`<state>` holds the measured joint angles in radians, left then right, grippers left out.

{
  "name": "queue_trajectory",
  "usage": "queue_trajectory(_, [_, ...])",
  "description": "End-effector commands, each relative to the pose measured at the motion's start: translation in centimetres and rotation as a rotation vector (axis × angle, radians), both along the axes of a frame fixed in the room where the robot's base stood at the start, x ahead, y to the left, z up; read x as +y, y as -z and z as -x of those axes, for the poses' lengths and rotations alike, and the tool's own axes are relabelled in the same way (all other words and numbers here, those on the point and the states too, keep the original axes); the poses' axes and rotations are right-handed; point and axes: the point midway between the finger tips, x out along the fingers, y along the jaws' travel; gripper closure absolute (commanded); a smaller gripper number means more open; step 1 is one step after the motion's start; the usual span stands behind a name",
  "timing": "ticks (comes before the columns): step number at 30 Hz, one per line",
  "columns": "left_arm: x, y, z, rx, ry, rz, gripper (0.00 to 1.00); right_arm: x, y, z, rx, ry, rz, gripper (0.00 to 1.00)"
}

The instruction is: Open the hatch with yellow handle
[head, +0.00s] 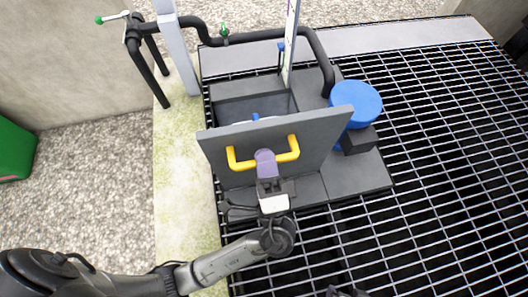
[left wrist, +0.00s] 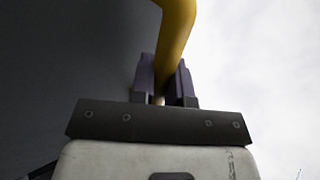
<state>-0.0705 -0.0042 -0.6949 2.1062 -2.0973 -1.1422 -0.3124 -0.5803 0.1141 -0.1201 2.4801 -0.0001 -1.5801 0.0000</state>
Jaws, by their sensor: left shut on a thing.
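The grey hatch (head: 318,127) stands tilted up steeply in the head view, with the opening (head: 232,108) showing behind it. Its yellow handle (head: 293,150) faces my side. My left gripper (head: 266,160) is shut on the middle of the handle, its purple fingertips hiding that part of the bar. In the left wrist view the yellow handle (left wrist: 178,35) runs down between the two purple fingers (left wrist: 166,85), with the dark hatch face (left wrist: 65,60) to the left. My right gripper's jaws do not show.
A blue round part (head: 356,103) on a dark block stands right of the hatch. Black pipes with a green-handled valve (head: 223,31) and grey posts stand behind. Metal grating (head: 440,150) covers the right side. A green box (head: 12,150) is at the far left.

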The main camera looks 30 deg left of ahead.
Motion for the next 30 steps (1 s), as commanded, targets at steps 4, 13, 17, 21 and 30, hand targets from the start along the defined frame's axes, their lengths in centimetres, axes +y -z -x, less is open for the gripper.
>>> queue_trajectory(4, [-0.1,0.0,0.0,0.001,0.002,0.000,1.00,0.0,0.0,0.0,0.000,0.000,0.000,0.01])
queue_trajectory(13, [0.0,0.0,0.0,0.001,0.002,0.000,0.66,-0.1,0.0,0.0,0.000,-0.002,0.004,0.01])
queue_trajectory(17, [0.0,0.0,0.0,0.001,0.001,0.000,0.60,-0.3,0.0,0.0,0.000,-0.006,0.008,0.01])
queue_trajectory(21, [0.0,0.0,0.0,0.000,0.001,0.000,0.60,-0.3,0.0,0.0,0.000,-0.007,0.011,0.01])
queue_trajectory(30, [-1.5,1.6,1.8,0.006,0.003,-0.001,0.60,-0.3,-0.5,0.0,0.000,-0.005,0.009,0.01])
